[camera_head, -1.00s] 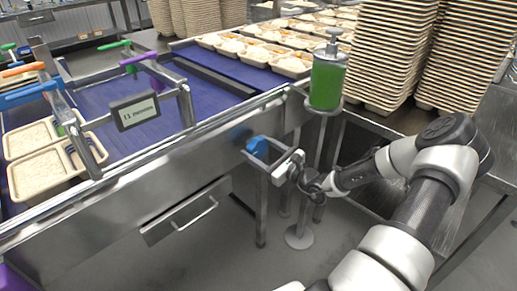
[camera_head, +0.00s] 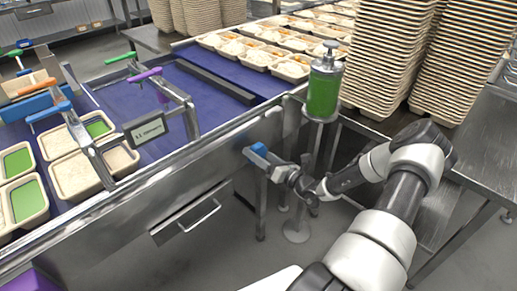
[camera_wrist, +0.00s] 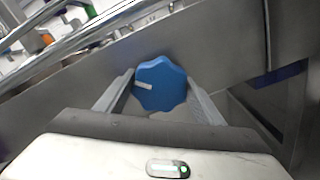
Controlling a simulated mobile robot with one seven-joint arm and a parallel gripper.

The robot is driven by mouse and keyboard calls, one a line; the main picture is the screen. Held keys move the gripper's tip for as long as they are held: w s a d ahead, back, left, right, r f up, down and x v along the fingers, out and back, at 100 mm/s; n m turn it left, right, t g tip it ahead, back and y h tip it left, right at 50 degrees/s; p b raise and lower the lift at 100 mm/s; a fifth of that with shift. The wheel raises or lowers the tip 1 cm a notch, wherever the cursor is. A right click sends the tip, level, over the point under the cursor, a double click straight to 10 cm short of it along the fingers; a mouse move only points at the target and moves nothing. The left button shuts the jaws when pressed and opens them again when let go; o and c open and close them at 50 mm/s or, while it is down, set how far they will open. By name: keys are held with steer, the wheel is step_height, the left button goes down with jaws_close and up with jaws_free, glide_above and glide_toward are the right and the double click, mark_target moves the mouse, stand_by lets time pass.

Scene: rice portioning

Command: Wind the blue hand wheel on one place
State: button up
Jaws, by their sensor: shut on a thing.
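The blue hand wheel (camera_wrist: 165,82) is a lobed knob on the side of the steel line, with a white mark pointing left in the wrist view. The two fingers of my gripper (camera_wrist: 160,78) stand on its left and right sides, shut on it. In the head view the wheel (camera_head: 258,153) shows only partly, and my gripper (camera_head: 272,164) reaches it from the right. A small sign or display (camera_head: 146,131) stands above the belt; its text is too blurred to read.
Trays of rice and of green filling (camera_head: 77,178) stand on the blue belt (camera_head: 205,100) at left. A green-filled dispenser (camera_head: 322,95) stands close behind my arm. Tall tray stacks (camera_head: 385,60) are at back right.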

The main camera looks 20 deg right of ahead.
steer(key=m+p, duration=0.2)
steer(key=m, duration=0.4)
steer(key=shift+p, duration=0.35)
steer(key=m, duration=0.4)
steer(key=shift+p, duration=0.4)
steer(key=m, duration=0.3)
steer(key=shift+f+m, duration=0.1)
steer(key=shift+m, duration=0.3)
steer(key=m, duration=0.7)
steer(key=shift+f+p, duration=0.1)
steer(key=shift+p, duration=0.25)
steer(key=m, duration=0.6)
steer(key=shift+m, duration=0.3)
steer(key=o, duration=1)
steer(key=shift+o, duration=0.2)
